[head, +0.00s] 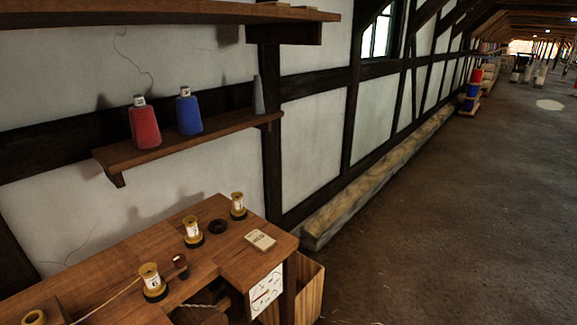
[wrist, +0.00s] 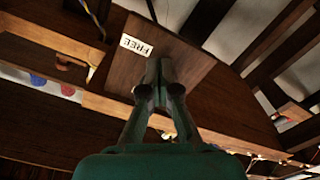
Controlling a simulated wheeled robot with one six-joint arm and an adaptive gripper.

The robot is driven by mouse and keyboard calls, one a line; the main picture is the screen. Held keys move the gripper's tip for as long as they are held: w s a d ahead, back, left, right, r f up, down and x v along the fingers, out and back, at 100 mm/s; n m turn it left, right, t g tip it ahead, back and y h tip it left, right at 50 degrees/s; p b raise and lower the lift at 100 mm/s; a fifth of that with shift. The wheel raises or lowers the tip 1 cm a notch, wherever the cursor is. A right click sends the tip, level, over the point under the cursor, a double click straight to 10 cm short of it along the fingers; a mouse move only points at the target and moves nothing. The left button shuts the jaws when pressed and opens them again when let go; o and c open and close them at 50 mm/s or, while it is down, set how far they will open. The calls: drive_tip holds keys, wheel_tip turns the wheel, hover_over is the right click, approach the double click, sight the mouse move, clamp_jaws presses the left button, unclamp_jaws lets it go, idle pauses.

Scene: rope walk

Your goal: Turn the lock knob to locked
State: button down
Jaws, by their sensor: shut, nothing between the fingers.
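In the wrist view, my green gripper (wrist: 165,66) points at a brown wooden panel (wrist: 200,68). Its two fingers come together at the tips, shut and empty. A white label (wrist: 136,45) reading "FREE", tilted and upside down, is on the panel just left of the fingertips. I cannot make out the lock knob; it may be hidden behind the fingers. I cannot tell whether the fingertips touch the panel. My gripper does not show in the head view.
In the head view, a wooden bench (head: 130,240) carries several yellow spools and a card (head: 260,240). A long beam (head: 375,180) lies along the wall. The floor (head: 450,220) at right is clear.

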drive_tip(key=shift+w+d+r, duration=0.2)
drive_tip(key=shift+w+r, duration=0.1)
drive_tip(key=shift+r, duration=0.05)
drive_tip(key=shift+w+d+f, duration=0.1)
drive_tip(key=shift+f, duration=0.1)
drive_tip(key=v, duration=0.6)
drive_tip(key=shift+f, duration=0.25)
drive_tip(key=shift+d, duration=0.1)
